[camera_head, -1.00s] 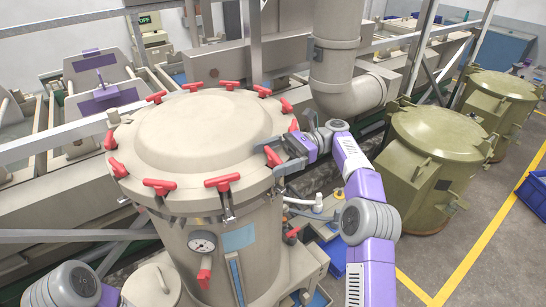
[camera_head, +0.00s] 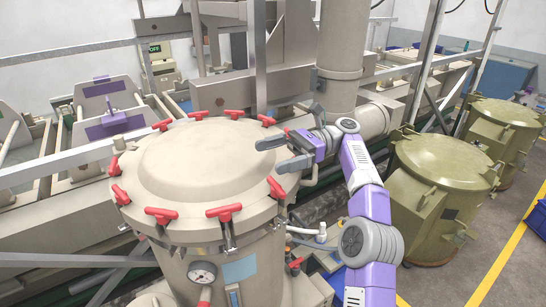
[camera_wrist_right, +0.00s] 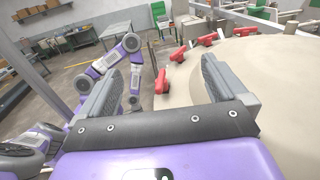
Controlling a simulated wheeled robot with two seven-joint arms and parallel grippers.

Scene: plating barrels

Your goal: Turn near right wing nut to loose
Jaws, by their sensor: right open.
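Several red wing nuts ring the rim of the beige round lid (camera_head: 205,165). The near right wing nut (camera_head: 276,187) sits at the lid's right edge, lying slanted. My right gripper (camera_head: 263,155) is open and empty, its two fingers pointing left above the lid's right edge, apart from this nut. In the wrist view the fingers of the right gripper (camera_wrist_right: 160,85) stand wide apart, with a red wing nut (camera_wrist_right: 161,82) visible between them beyond the jaws. I cannot tell how tight the nut is. My left gripper does not show in the head view.
A thick beige pipe (camera_head: 341,60) stands behind the right gripper. Two olive barrels (camera_head: 447,165) stand to the right. Other wing nuts (camera_head: 224,211) stick up along the front rim. A gauge (camera_head: 202,272) is on the tank's front.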

